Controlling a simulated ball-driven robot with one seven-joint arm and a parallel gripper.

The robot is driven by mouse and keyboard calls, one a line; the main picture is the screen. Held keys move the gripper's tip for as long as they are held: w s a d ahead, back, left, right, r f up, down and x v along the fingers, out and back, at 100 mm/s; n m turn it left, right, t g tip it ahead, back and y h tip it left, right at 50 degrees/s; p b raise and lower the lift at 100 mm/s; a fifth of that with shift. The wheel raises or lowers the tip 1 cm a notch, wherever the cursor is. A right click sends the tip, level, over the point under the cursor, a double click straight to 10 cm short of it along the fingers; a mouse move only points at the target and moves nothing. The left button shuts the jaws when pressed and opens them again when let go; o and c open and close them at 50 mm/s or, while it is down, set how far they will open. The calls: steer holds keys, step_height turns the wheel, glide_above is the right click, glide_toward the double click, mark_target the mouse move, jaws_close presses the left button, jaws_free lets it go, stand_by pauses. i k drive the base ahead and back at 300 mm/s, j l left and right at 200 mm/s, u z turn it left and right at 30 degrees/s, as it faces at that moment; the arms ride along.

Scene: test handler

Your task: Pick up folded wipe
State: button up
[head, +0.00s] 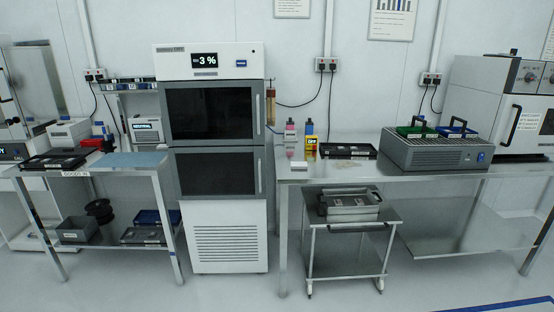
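A small white flat item (299,166), which looks like a folded wipe, lies on the steel bench (340,173) on the right, near its left end. It is too small to make out folds. A faint pale patch (352,163) on the bench top farther right is too unclear to name. My gripper and arm are not in view.
A steel trolley (345,236) with a grey bin (348,207) stands partly under the right bench. A black tray (348,151) and a grey unit (434,153) with green and blue racks are on the bench. A tall two-door cabinet (228,235) stands left. The floor in front is clear.

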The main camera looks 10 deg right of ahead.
mark_target(294, 164)
steer(key=i+u, duration=0.1)
steer(key=i, duration=0.55)
steer(key=i+l, duration=0.1)
steer(key=i, duration=0.5)
steer(key=i+l+u, duration=0.15)
steer(key=i, duration=0.5)
